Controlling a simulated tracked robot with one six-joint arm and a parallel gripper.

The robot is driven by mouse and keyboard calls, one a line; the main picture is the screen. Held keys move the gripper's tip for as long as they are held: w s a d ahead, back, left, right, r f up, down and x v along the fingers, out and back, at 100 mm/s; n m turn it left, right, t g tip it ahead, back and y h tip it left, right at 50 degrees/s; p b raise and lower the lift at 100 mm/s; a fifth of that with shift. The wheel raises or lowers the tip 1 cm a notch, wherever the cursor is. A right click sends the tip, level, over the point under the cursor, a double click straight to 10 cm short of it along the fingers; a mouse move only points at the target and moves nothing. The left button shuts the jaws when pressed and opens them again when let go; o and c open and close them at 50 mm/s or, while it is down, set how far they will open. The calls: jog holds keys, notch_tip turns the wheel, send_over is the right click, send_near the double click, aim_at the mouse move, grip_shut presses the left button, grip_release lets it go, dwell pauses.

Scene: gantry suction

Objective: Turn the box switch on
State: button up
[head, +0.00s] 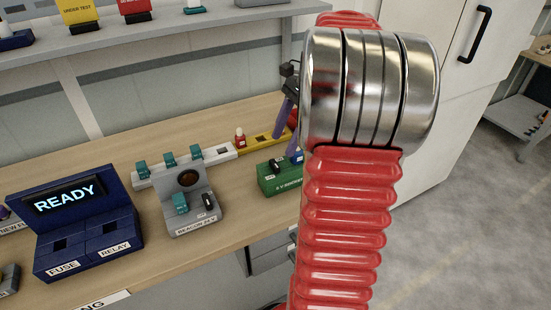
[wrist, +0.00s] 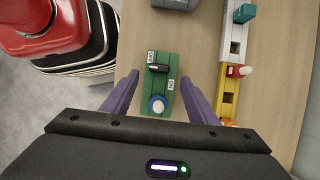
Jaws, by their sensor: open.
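A green box (wrist: 160,98) stands on the bench below my gripper, and it also shows in the head view (head: 279,181), partly hidden by my arm. A small black switch (wrist: 158,68) sits across its top at the far end in the wrist view. A round blue part with a white top (wrist: 158,104) sits at its near end. My gripper (wrist: 159,74) is open and empty, with one purple finger on each side of the box in the picture. I cannot tell its height above the box.
A grey beacon box (head: 191,205) stands left of the green box. Behind run a white rail (head: 218,152) and a yellow rail (head: 252,148) with small plugs. A blue READY unit (head: 88,228) is at left.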

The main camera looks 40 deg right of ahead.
aim_at(275, 162)
jog(key=x, duration=0.7)
jog(key=shift+c, duration=0.7)
